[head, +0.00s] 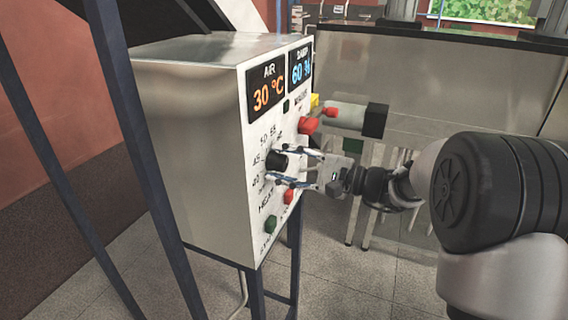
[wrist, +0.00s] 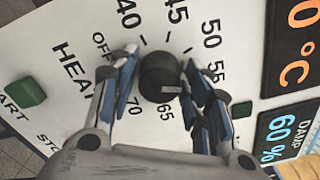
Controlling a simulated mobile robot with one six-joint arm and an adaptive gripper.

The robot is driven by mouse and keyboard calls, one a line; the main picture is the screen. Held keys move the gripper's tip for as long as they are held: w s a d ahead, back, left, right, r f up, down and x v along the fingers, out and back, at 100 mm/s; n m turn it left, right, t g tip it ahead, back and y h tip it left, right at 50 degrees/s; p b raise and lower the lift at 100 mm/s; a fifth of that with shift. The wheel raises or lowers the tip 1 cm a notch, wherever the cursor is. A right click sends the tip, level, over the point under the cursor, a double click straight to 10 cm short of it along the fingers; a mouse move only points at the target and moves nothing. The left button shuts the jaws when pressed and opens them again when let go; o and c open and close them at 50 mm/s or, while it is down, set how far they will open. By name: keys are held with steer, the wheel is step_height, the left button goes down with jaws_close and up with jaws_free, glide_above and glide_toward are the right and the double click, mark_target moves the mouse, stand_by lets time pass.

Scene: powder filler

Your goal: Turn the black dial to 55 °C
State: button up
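The black dial (head: 276,160) is on the white front panel of the metal cabinet. In the wrist view the dial (wrist: 160,77) sits in a ring of marks reading OFF, 40, 45, 50, 55, 65 and 70. A small pale mark shows at its lower right; I cannot tell exactly which number it points to. My gripper (head: 290,167) is open at the panel, one finger on each side of the dial. The right finger partly covers the marks below 55.
The AIR display (head: 267,92) reads 30 °C, and the DAMP display (head: 300,66) reads 60 %. A green button (head: 271,224) and a red button (head: 288,197) are below the dial. A red knob (head: 308,125) and a grey cylinder with a black end (head: 375,120) are above my gripper.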

steer(key=shift+o, duration=1.2)
steer(key=shift+d, duration=0.1)
steer(key=v, duration=1.1)
steer(key=shift+s+d, duration=0.15)
steer(key=shift+d, duration=0.25)
